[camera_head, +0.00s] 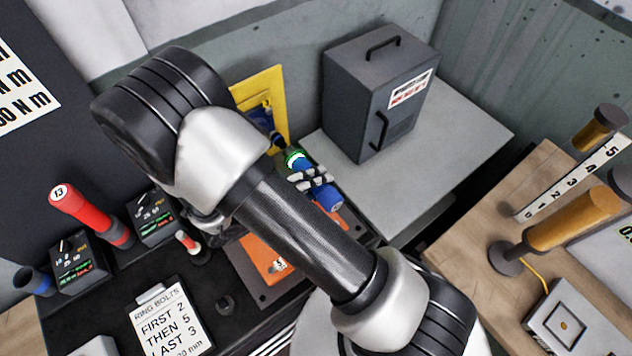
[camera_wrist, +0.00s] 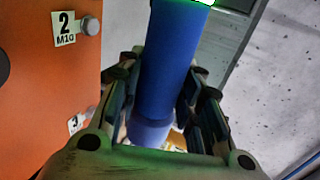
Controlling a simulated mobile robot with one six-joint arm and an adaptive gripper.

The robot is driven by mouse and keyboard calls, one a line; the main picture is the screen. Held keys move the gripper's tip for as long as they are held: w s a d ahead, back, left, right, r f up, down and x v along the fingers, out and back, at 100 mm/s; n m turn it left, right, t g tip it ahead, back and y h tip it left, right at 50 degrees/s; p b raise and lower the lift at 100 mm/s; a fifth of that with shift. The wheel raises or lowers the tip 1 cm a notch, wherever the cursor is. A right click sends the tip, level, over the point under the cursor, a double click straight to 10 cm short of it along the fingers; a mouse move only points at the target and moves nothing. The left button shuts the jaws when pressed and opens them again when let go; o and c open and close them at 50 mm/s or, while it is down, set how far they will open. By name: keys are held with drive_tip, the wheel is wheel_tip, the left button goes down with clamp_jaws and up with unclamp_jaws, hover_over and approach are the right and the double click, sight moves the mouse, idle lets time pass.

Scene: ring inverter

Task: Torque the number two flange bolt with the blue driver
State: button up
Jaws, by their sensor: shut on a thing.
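My gripper (camera_head: 311,180) is shut on the blue driver (camera_head: 330,198). A ring near the driver's upper end glows green in the head view. In the wrist view the driver (camera_wrist: 172,55) stands between the two fingers of my gripper (camera_wrist: 168,88), and its far end leaves the picture at the top. The number two flange bolt (camera_wrist: 90,26) is a grey head beside a "2 M10" label on an orange face (camera_wrist: 45,110), left of the driver and apart from it. The driver's tip is hidden.
A red driver marked 13 (camera_head: 75,205) stands at the left by small display boxes. A ring bolts card (camera_head: 168,318) lies on the dark bench. A yellow panel (camera_head: 265,85) stands behind my gripper. A dark grey box (camera_head: 350,90) sits on the grey table (camera_head: 470,130).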

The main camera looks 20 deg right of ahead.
drive_tip(key=shift+w+a+r, duration=0.1)
drive_tip(key=shift+w+a, duration=0.1)
drive_tip(key=shift+w, duration=0.45)
drive_tip(key=shift+w+a+r, duration=0.1)
drive_tip(key=shift+w+a, duration=0.1)
drive_tip(key=shift+w, duration=0.4)
idle(2.0)
